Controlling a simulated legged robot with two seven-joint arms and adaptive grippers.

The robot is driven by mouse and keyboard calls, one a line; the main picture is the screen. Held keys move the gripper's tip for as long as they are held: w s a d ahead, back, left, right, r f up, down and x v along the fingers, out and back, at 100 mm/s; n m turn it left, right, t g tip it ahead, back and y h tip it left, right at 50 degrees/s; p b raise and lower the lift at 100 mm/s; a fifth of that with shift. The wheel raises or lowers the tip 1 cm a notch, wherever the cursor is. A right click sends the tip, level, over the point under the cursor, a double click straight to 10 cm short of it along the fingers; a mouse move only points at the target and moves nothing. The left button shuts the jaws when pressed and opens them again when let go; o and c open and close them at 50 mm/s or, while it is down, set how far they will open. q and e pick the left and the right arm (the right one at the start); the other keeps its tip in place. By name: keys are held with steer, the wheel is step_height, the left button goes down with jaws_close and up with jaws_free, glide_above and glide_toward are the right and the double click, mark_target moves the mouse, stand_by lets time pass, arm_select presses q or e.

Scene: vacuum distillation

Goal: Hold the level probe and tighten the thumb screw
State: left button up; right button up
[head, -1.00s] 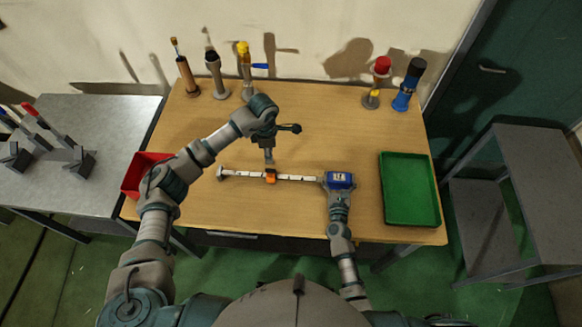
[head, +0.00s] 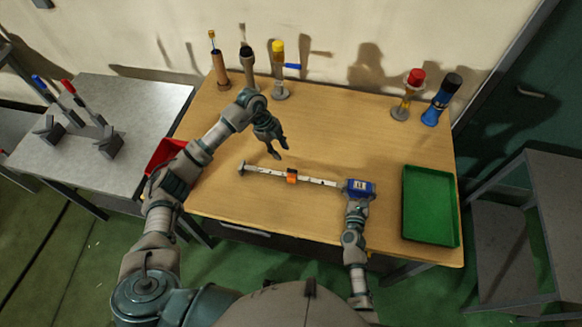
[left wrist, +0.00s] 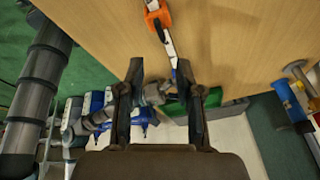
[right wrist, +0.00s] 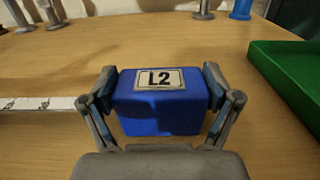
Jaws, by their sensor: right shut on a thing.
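The level probe is a white marked rod (head: 262,171) with a blue L2 head (right wrist: 160,110), lying along the table's front half. An orange slider (head: 292,176) sits on the rod near mid-length; it also shows in the left wrist view (left wrist: 157,15). The thumb screw is too small to make out. My right gripper (right wrist: 160,85) is shut on the blue head, one finger on each side. My left gripper (head: 279,149) is open and empty, behind the orange slider and apart from it. Its spread fingers show in the left wrist view (left wrist: 160,70).
A green tray (head: 407,215) lies at the table's right. A red bin (head: 165,152) is at the left, partly behind my left arm. Several upright tools, including a yellow-topped one (head: 279,70) and a blue one (head: 435,107), line the back edge.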

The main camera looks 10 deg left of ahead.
mark_target(292, 170)
arm_select(q)
steer(key=d+f+n, duration=0.1)
steer(key=f, duration=0.2)
steer(key=d+f+n, duration=0.1)
steer(key=f+n, duration=0.1)
steer(key=f, duration=0.2)
steer(key=d+f+n, duration=0.1)
steer(key=d+f, duration=0.1)
steer(key=f, duration=0.1)
steer(key=shift+f+h, duration=0.3)
steer(key=shift+f, duration=0.1)
steer(key=shift+a, duration=0.1)
jaws_close()
